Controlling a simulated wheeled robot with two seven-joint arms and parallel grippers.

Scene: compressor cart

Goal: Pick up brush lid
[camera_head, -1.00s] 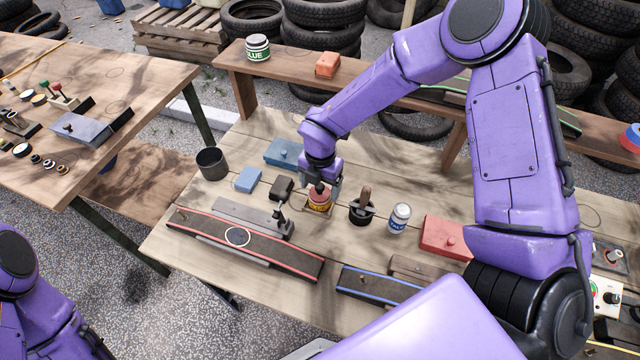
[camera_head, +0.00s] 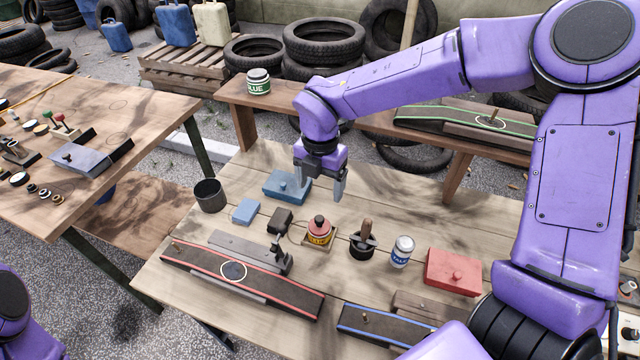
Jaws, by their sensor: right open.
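A small yellow can (camera_head: 318,239) with a red lid (camera_head: 319,225) and a dark knob on top stands upright in a shallow wooden holder on the near table. The red lid looks like the brush lid; any brush under it is hidden. My right gripper (camera_head: 320,190) is open and empty, pointing down above the table, behind the can and apart from it. To the right of the can is a black pot (camera_head: 361,246) with a wooden handle standing up. My left gripper is out of view; only part of my left arm shows at the lower left.
A white jar (camera_head: 401,251) and a red box (camera_head: 453,272) stand to the right. A blue box (camera_head: 287,186) lies close to my right fingers. A dark cup (camera_head: 210,195) stands at the left. A red-edged ramp (camera_head: 200,264) lies in front.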

